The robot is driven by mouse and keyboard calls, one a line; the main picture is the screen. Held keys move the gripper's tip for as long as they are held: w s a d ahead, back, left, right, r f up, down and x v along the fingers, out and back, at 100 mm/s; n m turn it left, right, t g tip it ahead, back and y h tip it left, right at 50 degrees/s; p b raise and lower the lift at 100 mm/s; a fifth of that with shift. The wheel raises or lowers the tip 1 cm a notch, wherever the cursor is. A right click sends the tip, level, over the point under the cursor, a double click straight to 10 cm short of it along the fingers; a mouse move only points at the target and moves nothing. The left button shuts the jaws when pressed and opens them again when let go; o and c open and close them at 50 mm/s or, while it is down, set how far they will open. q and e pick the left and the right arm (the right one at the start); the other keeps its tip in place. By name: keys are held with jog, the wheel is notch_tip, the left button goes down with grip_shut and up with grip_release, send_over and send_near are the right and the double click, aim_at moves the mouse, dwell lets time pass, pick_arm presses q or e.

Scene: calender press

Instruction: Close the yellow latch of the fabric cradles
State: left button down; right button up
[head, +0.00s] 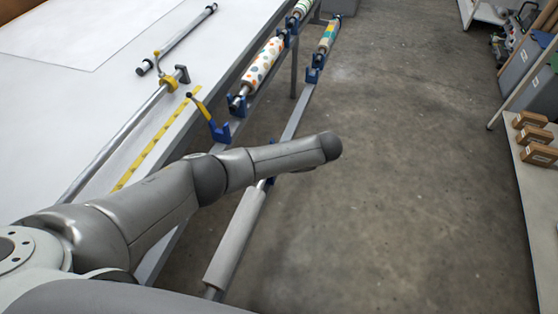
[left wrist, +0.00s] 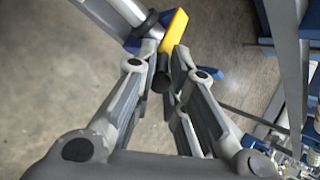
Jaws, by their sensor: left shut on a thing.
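In the left wrist view my left gripper (left wrist: 165,62) is shut on the yellow latch (left wrist: 174,29), with its dark end between the fingers. The latch sits beside a blue cradle (left wrist: 152,20) and the end of a pale roll (left wrist: 128,9). In the head view my left arm reaches across the rails and hides this latch; its gripper is not seen there. A grey roll (head: 236,240) on the lower rail runs up to a mostly hidden blue cradle (head: 269,182). Another blue cradle (head: 217,130) has a raised yellow lever (head: 197,98). My right gripper is not in view.
The white table (head: 110,85) fills the left, with a metal bar (head: 180,40) on it. A dotted fabric roll (head: 263,66) and a patterned roll (head: 327,37) sit in cradles farther back. Boxes (head: 535,135) stand on a right-hand shelf. The concrete floor (head: 420,180) is clear.

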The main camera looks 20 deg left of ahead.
pick_arm(q)
jog(key=shift+s+d+f+b, duration=0.15)
jog(key=shift+d+f+b, duration=0.1)
jog(key=shift+f, duration=0.55)
jog(key=shift+s+d+f+b, duration=0.15)
jog(key=shift+d+f+b, duration=0.1)
jog(key=shift+f, duration=0.5)
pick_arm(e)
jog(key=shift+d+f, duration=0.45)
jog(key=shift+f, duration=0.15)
pick_arm(q)
jog(key=c, duration=1.4)
grip_release()
jog(key=shift+c, duration=0.2)
jog(key=shift+w+a, duration=0.1)
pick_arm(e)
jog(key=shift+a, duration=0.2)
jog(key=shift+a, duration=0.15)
pick_arm(q)
jog(key=v, duration=1.2)
jog(key=shift+r, duration=0.2)
